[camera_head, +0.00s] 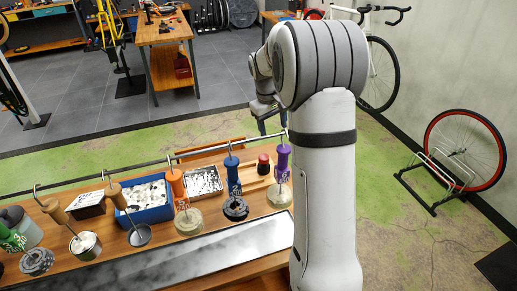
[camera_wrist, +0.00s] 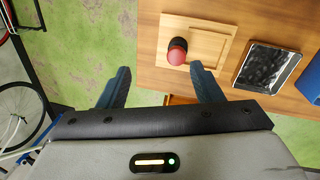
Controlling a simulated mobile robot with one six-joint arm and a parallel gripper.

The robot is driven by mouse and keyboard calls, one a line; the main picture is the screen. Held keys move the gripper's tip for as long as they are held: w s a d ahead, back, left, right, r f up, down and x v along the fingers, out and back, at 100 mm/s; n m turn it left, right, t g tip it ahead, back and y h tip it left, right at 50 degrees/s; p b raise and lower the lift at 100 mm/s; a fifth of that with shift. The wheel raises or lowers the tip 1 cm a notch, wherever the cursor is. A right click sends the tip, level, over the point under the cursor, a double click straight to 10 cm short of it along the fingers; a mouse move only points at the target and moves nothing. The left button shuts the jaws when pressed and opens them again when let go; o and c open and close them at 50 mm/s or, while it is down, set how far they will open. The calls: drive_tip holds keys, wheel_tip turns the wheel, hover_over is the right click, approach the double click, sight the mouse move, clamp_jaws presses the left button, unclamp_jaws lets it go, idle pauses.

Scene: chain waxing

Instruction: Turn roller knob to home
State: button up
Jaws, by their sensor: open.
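A round knob with a red top and dark body (camera_wrist: 177,52) stands on a light wooden board (camera_wrist: 200,38) on the bench. It looks like the roller knob; no home mark is readable. It also shows in the head view (camera_head: 263,163), right of the blue-handled tool. My gripper (camera_wrist: 162,76) is open and empty, with its two dark fingers apart. In the head view my gripper (camera_head: 267,108) is small and partly hidden by my arm.
A metal rail (camera_head: 110,169) carries several hanging coloured-handle tools over the bench. A blue bin (camera_head: 148,215) and a silver tray (camera_head: 203,181) stand behind them. A long metal tray (camera_head: 190,257) lies in front. Bicycles and wheels stand on the right.

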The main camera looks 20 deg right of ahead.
drive_tip(key=y, duration=0.2)
hover_over(264, 156)
wheel_tip(264, 156, down, 8)
drive_tip(key=shift+f, duration=0.1)
drive_tip(key=shift+f+p, duration=1.05)
drive_tip(key=shift+f, duration=2.8)
drive_tip(key=c, duration=0.9)
drive_tip(key=shift+d, duration=0.2)
drive_tip(key=shift+c, duration=0.4)
drive_tip(key=shift+a, duration=0.2)
drive_tip(key=shift+m, duration=0.3)
drive_tip(key=shift+b, duration=0.5)
